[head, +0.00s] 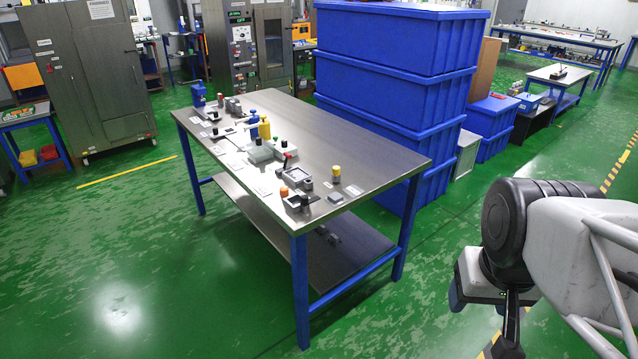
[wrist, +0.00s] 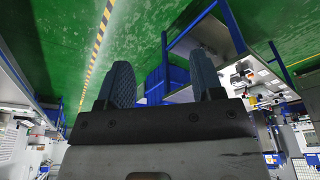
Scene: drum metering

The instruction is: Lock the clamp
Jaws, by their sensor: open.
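A small device with an upright dark lever and a red part (head: 285,161) stands among the fixtures on the steel-topped table (head: 340,128). It may be the clamp, but it is too small to tell, and I cannot see whether it is locked. My gripper (wrist: 163,78) is open and empty in the wrist view, its two dark ribbed fingers wide apart. In the head view my arm is at the right, well away from the table, and its fingers are hard to make out there.
Along the table stand a blue bottle (head: 198,94), a yellow bottle (head: 264,128), a yellow-topped cylinder (head: 337,173) and an orange-topped part (head: 284,191). Stacked blue crates (head: 390,90) rise behind the table. Green floor (head: 430,290) lies clear between the table and my arm.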

